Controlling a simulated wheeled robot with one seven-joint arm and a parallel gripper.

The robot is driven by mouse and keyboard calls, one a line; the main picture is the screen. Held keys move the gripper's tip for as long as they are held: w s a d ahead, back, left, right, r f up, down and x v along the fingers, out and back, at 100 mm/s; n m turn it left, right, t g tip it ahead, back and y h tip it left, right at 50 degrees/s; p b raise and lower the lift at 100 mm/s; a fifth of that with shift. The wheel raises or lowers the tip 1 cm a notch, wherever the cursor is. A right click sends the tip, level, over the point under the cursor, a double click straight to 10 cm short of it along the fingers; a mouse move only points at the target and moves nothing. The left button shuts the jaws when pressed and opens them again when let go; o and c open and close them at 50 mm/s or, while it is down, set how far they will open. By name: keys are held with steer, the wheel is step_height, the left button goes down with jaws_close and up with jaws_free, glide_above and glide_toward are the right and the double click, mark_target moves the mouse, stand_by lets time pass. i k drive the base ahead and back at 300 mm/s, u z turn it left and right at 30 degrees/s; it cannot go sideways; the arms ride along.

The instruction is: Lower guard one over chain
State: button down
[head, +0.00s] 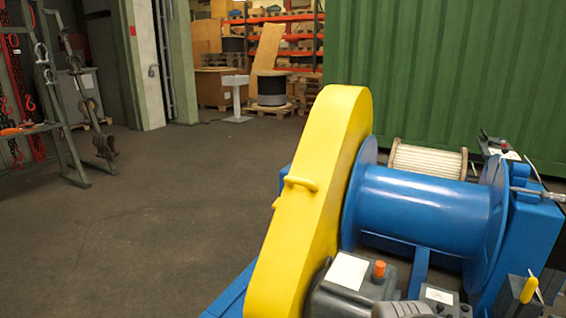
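A tall yellow chain guard (312,190) stands at the left side of the blue winch drum (420,205). It leans a little and has a rounded top. A yellow grab handle (301,184) sticks out from its left side. The guard's lower end runs down behind the grey motor housing and out of the frame. No chain shows; whatever lies behind or inside the guard is hidden. I cannot tell whether the guard is fully seated. My gripper is not in view.
A grey box with an orange button (379,269) sits right of the guard's lower end. A yellow-handled lever (528,290) stands at the lower right. A rope spool (428,161) and green container wall (445,75) are behind. The floor (150,230) left is clear.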

mark_target(303, 231)
steer(key=u, duration=0.65)
steer(key=i, duration=0.6)
steer(key=u, duration=0.6)
